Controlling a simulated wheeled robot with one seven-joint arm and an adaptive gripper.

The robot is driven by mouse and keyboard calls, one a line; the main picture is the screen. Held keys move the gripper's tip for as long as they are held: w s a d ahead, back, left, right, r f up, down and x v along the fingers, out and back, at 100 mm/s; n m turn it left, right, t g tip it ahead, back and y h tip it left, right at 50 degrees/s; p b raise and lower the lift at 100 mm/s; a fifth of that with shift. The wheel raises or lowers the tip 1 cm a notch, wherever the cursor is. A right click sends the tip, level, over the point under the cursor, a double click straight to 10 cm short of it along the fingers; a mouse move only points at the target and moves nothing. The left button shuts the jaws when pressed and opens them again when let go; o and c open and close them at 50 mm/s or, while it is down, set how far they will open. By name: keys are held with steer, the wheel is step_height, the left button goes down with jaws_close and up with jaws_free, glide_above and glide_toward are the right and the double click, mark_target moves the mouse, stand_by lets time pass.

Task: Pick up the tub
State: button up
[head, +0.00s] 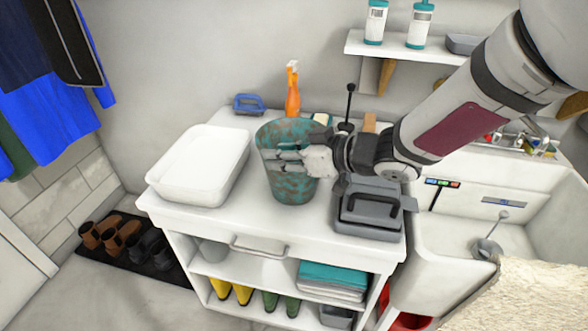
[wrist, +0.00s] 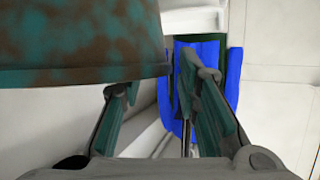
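A white rectangular tub (head: 198,170) stands on the left of the white counter, open side up and seemingly empty. A teal, rust-mottled bucket (head: 290,190) stands upright to its right. My gripper (head: 277,161) reaches in from the right, in front of the bucket and to the right of the white tub. In the wrist view the two fingers (wrist: 160,85) are apart with nothing held between them. The bucket (wrist: 80,35) fills the upper left there, close to the left finger; I cannot tell whether they touch.
A grey box-like item (head: 368,208) lies beneath my wrist on the counter. A wall shelf (head: 390,48) hangs above; a sink (head: 450,240) is at right. The floor at front left is clear.

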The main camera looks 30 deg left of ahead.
steer(key=shift+x, duration=1.4)
steer(key=shift+w, duration=0.1)
jaws_close()
